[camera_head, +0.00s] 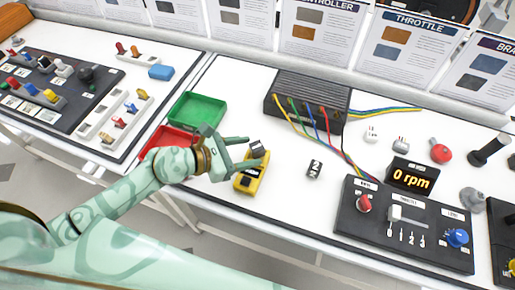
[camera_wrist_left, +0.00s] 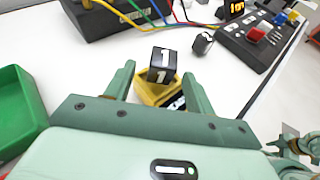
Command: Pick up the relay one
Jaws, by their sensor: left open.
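Relay one is a small black block (camera_head: 257,148) with a white "1" on its faces, which show in the left wrist view (camera_wrist_left: 163,64). It is at the far end of a yellow device (camera_head: 247,185); I cannot tell whether it rests on it. My left gripper (camera_head: 252,152) is open, with its two fingers on either side of the relay. In the left wrist view the gripper (camera_wrist_left: 159,72) shows gaps beside the block. A second black block marked "2" (camera_head: 314,169) lies to the right.
A green tray (camera_head: 197,109) and a red tray (camera_head: 160,137) are left of the gripper. A black box with coloured wires (camera_head: 308,95) stands behind. A control panel (camera_head: 405,225) and an rpm display (camera_head: 411,178) are to the right. White table is clear around block "2".

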